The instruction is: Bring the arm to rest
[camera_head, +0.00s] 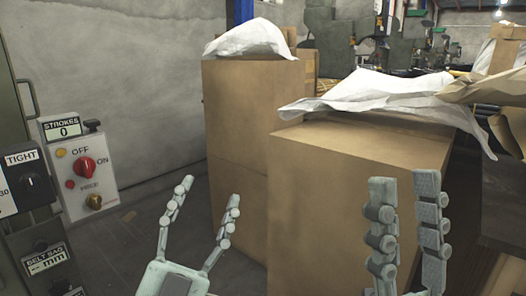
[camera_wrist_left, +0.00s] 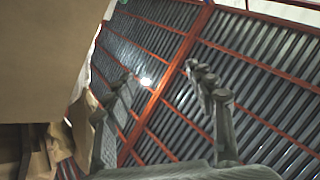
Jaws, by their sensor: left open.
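My left gripper (camera_head: 211,190) stands at the lower middle of the head view with its fingers up and spread apart. It is open, with nothing between the fingers. The left wrist view also shows the left gripper (camera_wrist_left: 160,76) open and empty, against the roof. My right gripper (camera_head: 405,182) is at the lower right of the head view, fingers up, with an empty gap between them. It appears in front of the nearer cardboard box (camera_head: 330,200). Most of both arms is out of view.
A taller cardboard box (camera_head: 235,125) stands behind, with a white bag (camera_head: 250,40) on top. Another white sheet or bag (camera_head: 375,88) lies on the nearer box. A control panel (camera_head: 78,165) with knobs is at the left. Grey floor (camera_head: 135,235) shows between panel and boxes.

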